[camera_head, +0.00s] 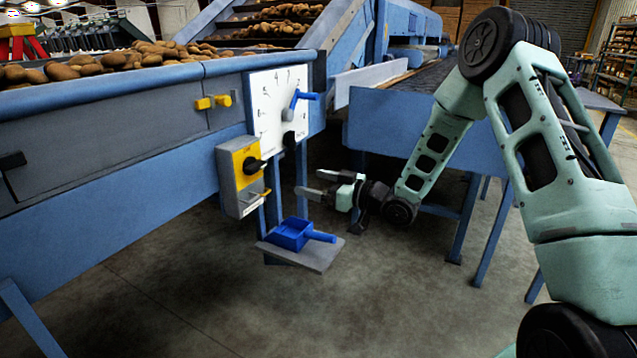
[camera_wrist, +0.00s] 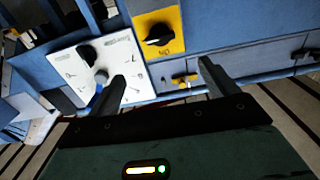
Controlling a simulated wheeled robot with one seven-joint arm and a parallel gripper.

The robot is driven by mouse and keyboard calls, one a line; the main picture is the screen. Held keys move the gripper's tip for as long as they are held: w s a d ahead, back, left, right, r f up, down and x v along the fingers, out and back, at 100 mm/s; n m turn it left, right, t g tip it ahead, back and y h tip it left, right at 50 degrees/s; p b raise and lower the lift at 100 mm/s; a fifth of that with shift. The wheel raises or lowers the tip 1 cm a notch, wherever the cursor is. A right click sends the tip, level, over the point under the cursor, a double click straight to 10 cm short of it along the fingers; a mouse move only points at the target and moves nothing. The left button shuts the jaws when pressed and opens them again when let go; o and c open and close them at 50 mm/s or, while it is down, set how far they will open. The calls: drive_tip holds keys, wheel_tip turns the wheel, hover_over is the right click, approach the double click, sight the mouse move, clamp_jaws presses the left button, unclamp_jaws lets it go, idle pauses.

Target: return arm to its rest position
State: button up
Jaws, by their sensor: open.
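My gripper (camera_head: 323,184) is open and empty in the head view. It is in the air to the right of the yellow-and-grey switch box and above the floor. In the wrist view my gripper (camera_wrist: 163,78) shows its two fingers spread wide with nothing between them. My mint-green arm reaches in from the right, with its elbow bent high in the head view. The fingers look apart from the machine's controls.
A white dial plate (camera_head: 270,98) with a blue lever (camera_head: 299,100) is on the blue grader (camera_head: 110,165). Below are the switch box (camera_head: 240,175) and a small shelf (camera_head: 322,258) with a blue scoop (camera_head: 290,234). A blue conveyor frame (camera_head: 385,125) stands behind my arm. The front floor is clear.

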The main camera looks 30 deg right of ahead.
drive_tip(key=shift+s+d, duration=0.15)
drive_tip(key=shift+s, duration=0.05)
idle(0.4)
drive_tip(key=s+a+g+h, duration=0.55)
drive_tip(key=s+a, duration=0.25)
drive_tip(key=a, duration=0.6)
drive_tip(key=s+a+r+g+h, duration=0.15)
drive_tip(key=s+g, duration=0.25)
drive_tip(key=s, duration=1.1)
drive_tip(key=s+a+g+h, duration=0.25)
drive_tip(key=s+g, duration=0.25)
drive_tip(key=s, duration=1)
wheel_tip(320, 180, up, 23)
drive_tip(key=s+d+p, duration=0.1)
drive_tip(key=p, duration=2.1)
drive_tip(key=shift+s+d+r+n+p, duration=0.15)
drive_tip(key=shift+n+p, duration=0.15)
drive_tip(key=shift+p, duration=0.1)
